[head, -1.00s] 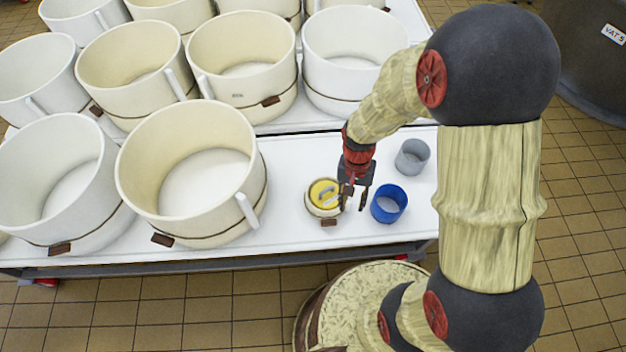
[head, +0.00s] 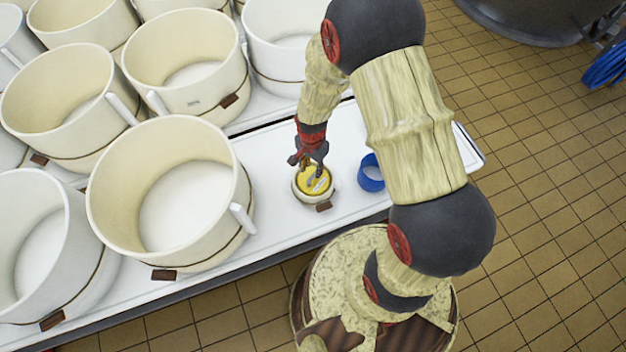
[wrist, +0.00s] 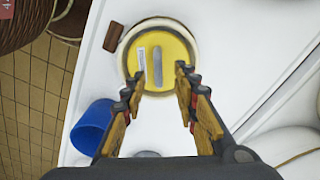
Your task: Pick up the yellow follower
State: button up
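The yellow follower (head: 314,181) is a round yellow disc with a grey handle, sitting inside a small cream tub (head: 301,195) on the white table. It also shows in the wrist view (wrist: 168,62), with its upright grey handle and a pale label beside it. My gripper (head: 314,171) is just above the follower. In the wrist view my gripper (wrist: 158,88) is open, its two fingers spread to either side below the handle in the picture. Whether the fingertips touch the disc cannot be told.
A blue cup (head: 370,175) stands close to the right of the tub. Large cream tubs (head: 175,195) crowd the table to the left, one with a handle facing the small tub. The table's front edge (head: 290,243) is near. White surface lies free around the small tub.

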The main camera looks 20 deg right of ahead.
aim_at(313, 175)
jog(key=f+b, duration=0.1)
jog(key=f, duration=0.1)
jog(key=f+b, duration=0.1)
jog(key=f, duration=0.1)
jog(key=f+b, duration=0.1)
jog(key=f, duration=0.1)
jog(key=shift+d, duration=0.25)
jog(key=shift+c, duration=1.2)
grip_shut()
